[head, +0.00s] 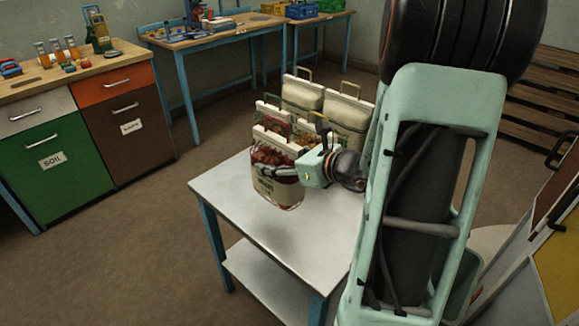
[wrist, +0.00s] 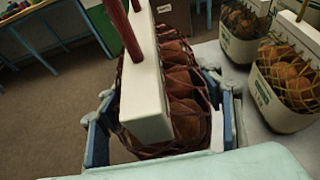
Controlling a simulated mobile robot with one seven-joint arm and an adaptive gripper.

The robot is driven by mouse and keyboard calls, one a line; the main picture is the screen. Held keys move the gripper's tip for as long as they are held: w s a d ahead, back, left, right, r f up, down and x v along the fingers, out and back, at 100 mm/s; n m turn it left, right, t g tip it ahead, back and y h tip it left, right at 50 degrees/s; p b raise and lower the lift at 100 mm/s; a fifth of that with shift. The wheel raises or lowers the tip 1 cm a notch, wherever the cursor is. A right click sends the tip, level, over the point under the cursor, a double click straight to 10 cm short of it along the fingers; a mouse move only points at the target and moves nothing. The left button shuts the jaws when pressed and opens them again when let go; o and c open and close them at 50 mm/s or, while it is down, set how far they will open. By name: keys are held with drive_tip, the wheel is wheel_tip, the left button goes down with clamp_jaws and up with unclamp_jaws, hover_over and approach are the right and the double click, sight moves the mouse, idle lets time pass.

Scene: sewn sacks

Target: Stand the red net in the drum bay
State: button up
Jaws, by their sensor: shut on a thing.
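The red net (head: 276,186) is a mesh bag of brown-red lumps with a cream top bar and a red handle. It is upright at the near side of the small table. My gripper (head: 281,173) is shut around its body from the right. In the wrist view the red net (wrist: 183,92) fills the space between the two blue-grey fingers of my gripper (wrist: 165,115). I cannot tell whether its base touches the table. I cannot make out a drum bay in either view.
The small table (head: 236,192) has bare top at its left and front. Cream-and-green sacks (head: 346,118) stand close behind the net. A yellow net sack (wrist: 284,85) stands to its right in the wrist view. A cabinet (head: 110,110) and benches line the back.

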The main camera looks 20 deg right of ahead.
drive_tip(key=w+f, duration=0.1)
drive_tip(key=f, duration=0.1)
drive_tip(key=w+f, duration=0.1)
drive_tip(key=w, duration=0.1)
drive_tip(key=w+f+b, duration=0.1)
drive_tip(key=f, duration=0.1)
drive_tip(key=shift+w+a+f, duration=0.25)
drive_tip(key=shift+w+f, duration=0.1)
drive_tip(key=shift+w, duration=0.05)
drive_tip(key=shift+f+b, duration=0.3)
drive_tip(key=shift+f, duration=1.1)
drive_tip(key=shift+f, duration=0.15)
drive_tip(key=o, duration=2.1)
drive_tip(key=shift+s+f, duration=0.1)
drive_tip(key=shift+s, duration=0.05)
drive_tip(key=p+v, duration=0.1)
drive_tip(key=v, duration=1.1)
drive_tip(key=shift+d, duration=0.1)
